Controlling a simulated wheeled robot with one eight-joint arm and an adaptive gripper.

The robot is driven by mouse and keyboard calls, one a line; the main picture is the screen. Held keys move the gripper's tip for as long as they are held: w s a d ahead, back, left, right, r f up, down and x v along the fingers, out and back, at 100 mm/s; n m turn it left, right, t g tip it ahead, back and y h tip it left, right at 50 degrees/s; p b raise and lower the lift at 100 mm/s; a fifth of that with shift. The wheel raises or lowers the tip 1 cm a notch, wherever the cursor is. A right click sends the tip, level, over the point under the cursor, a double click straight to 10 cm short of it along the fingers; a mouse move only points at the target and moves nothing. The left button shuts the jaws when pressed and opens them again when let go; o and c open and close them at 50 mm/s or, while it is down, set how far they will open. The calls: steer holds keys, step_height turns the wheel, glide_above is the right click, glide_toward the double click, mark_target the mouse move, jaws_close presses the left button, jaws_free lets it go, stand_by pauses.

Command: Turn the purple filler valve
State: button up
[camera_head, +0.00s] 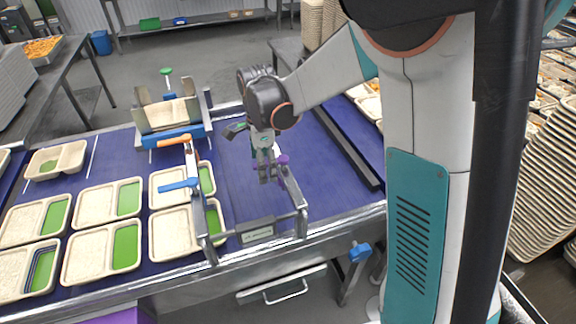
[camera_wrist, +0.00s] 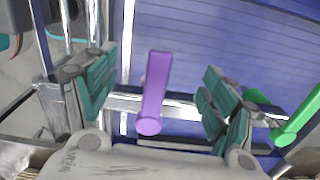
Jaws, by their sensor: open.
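The purple filler valve (camera_wrist: 155,92) is a rounded purple handle in the middle of the wrist view. It lies between the two teal fingers of my gripper (camera_wrist: 158,95), with a gap on either side. In the head view my gripper (camera_head: 267,172) is low beside the metal frame over the blue belt, and a small bit of the purple valve (camera_head: 283,160) shows just to its right. My gripper is open and I see no contact with the valve. The valve's mount is partly hidden in the head view.
A green handle (camera_wrist: 298,118) is close to the right finger in the wrist view. Several trays with green compartments (camera_head: 127,246) lie on the blue belt (camera_head: 234,183) at left.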

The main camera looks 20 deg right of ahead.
stand_by(0.3)
steer(key=shift+r+p, duration=2.55)
steer(key=shift+r, duration=1.5)
steer(key=s+d+r+n+t+b, duration=0.2)
steer(key=s+d+n+t+b, duration=0.1)
steer(key=s+n+b, duration=0.55)
steer(key=s+d+f+n+t+b, duration=0.1)
steer(key=s+f+n+t+b, duration=0.1)
steer(key=s+n, duration=0.3)
steer(key=s+d+f+n+t+b, duration=0.1)
steer(key=s+f+n+t+b, duration=0.1)
steer(key=s+n, duration=0.3)
steer(key=s+f, duration=0.1)
steer(key=s, duration=0.2)
steer(key=shift+d, duration=0.3)
